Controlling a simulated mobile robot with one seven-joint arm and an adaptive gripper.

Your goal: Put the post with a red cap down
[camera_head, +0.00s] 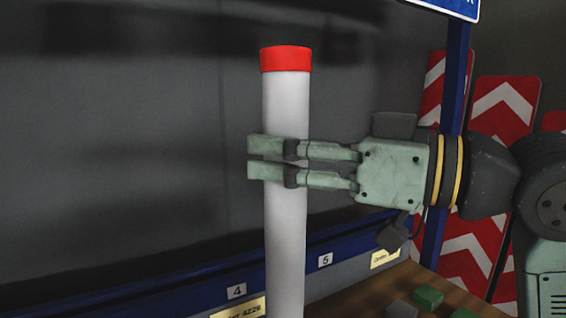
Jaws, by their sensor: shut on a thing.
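The post with a red cap (286,97) is a white upright cylinder with a red band at its top. It stands vertical in the middle of the head view, and its lower end runs out of the bottom of the picture. My gripper (272,160) comes in from the right and is shut on the post a little below the cap. The fingers cover part of the post there. Whether the post's foot touches anything is hidden.
A blue rail (336,249) with number labels 4 and 5 runs behind the post. At lower right is a brown surface (385,290) with green and grey blocks (427,297). Red and white chevron boards (502,110) and a blue upright (452,85) stand at right.

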